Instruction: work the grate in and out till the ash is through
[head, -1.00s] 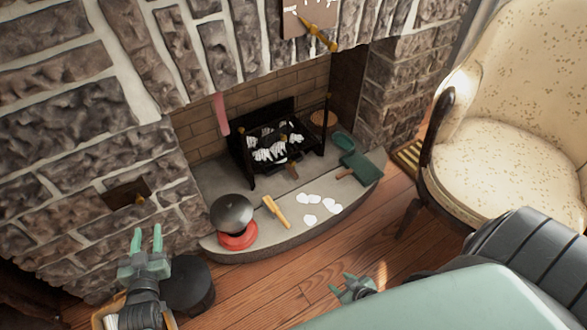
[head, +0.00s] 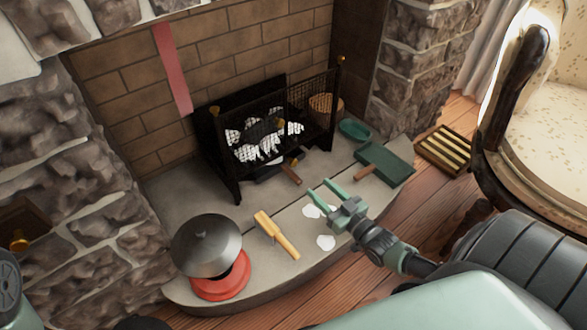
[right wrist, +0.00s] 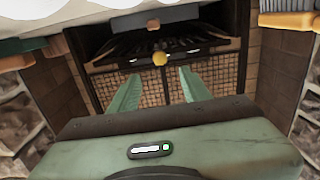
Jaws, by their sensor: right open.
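The black fire basket (head: 240,172) stands on the hearth, with white ash and dark lumps on its bars. A wooden handle (head: 291,174) sticks out low at its front. In the right wrist view, which looks upside down, a brass knob (right wrist: 160,59) shows beyond my fingertips, and a wooden handle end (right wrist: 153,24) shows near the top. My right gripper (head: 319,187) is open and empty, in front of the basket, to the right of and a little below the handle in the head view. Its fingers also show in the right wrist view (right wrist: 160,75). My left gripper is out of view.
White ash patches (head: 326,243) lie on the hearth (head: 190,290) by my right gripper. A yellow brush (head: 276,235), a grey dome on a red base (head: 222,284), and a green dustpan (head: 385,163) lie around. An armchair stands at the right.

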